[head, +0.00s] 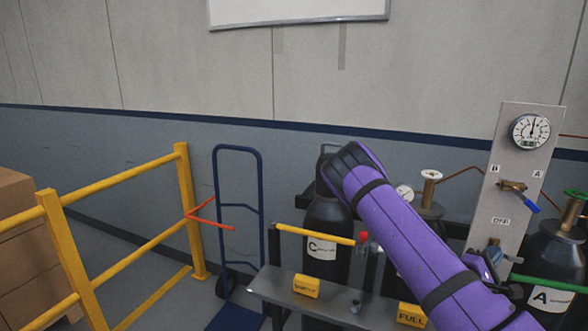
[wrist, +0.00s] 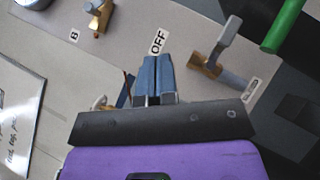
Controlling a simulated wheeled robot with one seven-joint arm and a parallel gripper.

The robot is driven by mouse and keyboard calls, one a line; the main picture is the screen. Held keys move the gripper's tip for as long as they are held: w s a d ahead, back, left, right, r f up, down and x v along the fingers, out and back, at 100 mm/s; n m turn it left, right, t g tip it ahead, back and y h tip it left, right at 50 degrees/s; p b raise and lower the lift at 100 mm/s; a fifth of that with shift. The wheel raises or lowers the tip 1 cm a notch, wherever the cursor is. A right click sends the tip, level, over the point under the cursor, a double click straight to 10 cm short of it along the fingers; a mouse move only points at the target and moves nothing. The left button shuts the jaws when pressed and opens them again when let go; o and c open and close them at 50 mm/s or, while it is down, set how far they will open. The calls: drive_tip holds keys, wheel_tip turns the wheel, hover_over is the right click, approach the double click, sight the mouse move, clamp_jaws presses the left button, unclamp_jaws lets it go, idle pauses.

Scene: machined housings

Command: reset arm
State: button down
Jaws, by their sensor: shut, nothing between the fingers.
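My gripper (wrist: 158,62) is shut and empty in the wrist view. Its two blue-grey fingers lie together, with their tips just below an OFF label (wrist: 158,42) on the grey valve panel. Whether the tips touch the panel I cannot tell. My purple arm crosses the right half of the head view, its elbow in front of a dark cylinder. In the head view the forearm mostly hides the gripper, near the lower part of the panel (head: 507,150).
A brass valve with a grey lever (wrist: 205,65) sits right of my fingers. The panel carries a round gauge (head: 531,132) and a blue-handled valve (head: 515,187). Gas cylinders (head: 328,225) stand behind a bench (head: 270,285). A blue hand truck (head: 238,210) and yellow railing (head: 187,210) are left.

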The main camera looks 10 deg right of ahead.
drive_tip(key=w+a+r+m+g+y, duration=0.1)
drive_tip(key=w+a+m+y, duration=0.2)
drive_tip(key=a+m+y, duration=0.25)
drive_tip(key=w+a+r+m+y, duration=0.2)
drive_tip(key=w+a+m+y, duration=0.15)
drive_tip(key=a+y, duration=0.2)
drive_tip(key=s+a+r+t+y, duration=0.1)
drive_tip(key=s+a+r+y, duration=0.1)
drive_tip(key=a+r+y, duration=0.7)
drive_tip(key=s+a+r+y, duration=0.2)
drive_tip(key=s+a+r, duration=0.8)
drive_tip(key=s+r, duration=0.1)
drive_tip(key=s+a+r+g, duration=0.1)
drive_tip(key=s+r, duration=0.1)
drive_tip(key=s, duration=0.5)
drive_tip(key=s+a+r+g+h, duration=0.1)
drive_tip(key=s+r, duration=0.2)
drive_tip(key=s, duration=0.5)
